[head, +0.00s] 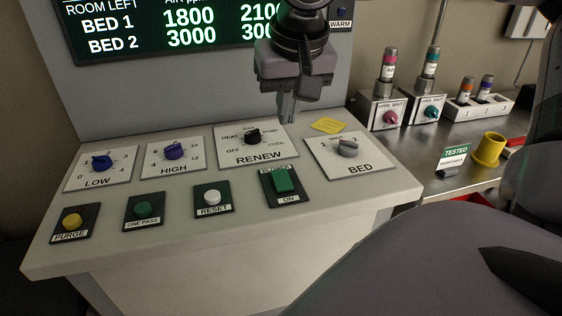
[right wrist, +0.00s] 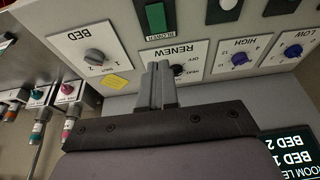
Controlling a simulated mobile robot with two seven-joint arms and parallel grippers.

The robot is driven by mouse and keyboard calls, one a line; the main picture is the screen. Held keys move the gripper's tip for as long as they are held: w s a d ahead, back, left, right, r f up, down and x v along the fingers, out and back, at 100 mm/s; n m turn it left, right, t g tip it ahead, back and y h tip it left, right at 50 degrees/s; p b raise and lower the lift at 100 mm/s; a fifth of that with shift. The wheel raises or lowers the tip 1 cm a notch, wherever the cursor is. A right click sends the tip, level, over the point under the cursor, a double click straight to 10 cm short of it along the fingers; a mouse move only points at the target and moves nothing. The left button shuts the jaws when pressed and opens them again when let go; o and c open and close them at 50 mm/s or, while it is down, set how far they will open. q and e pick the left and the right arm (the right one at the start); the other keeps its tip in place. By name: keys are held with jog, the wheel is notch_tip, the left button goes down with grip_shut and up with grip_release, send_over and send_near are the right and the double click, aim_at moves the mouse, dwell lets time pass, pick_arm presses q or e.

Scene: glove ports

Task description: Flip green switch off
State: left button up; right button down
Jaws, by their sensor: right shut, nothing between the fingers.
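The green switch (head: 283,180) is a rocker on a dark plate at the front right of the sloped panel, with a label above it and "ON" below it. It also shows in the right wrist view (right wrist: 156,17), at the top, upside down. My right gripper (head: 287,106) is shut and empty above the back of the panel, behind the RENEW knob and apart from the switch. In the right wrist view its closed fingers (right wrist: 158,84) overlap the RENEW plate and partly hide it. My left gripper is not in view.
Near the switch are the RENEW knob (head: 253,136), the BED knob (head: 348,147) and the white RESET button (head: 212,196). A yellow note (head: 328,125) lies behind the BED plate. A display (head: 165,30) stands at the back. A yellow cup (head: 488,150) stands on the right counter.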

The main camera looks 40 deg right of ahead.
jog(key=shift+f, duration=0.1)
send_over(279, 174)
jog(key=s, duration=0.1)
notch_tip(279, 174, down, 11)
jog(key=shift+a+f, duration=0.15)
jog(key=shift+x, duration=1)
jog(key=shift+s+a, duration=0.1)
jog(key=shift+s, duration=0.05)
jog(key=shift+f+b, duration=0.4)
jog(key=shift+b, duration=0.15)
jog(key=shift+r, duration=0.2)
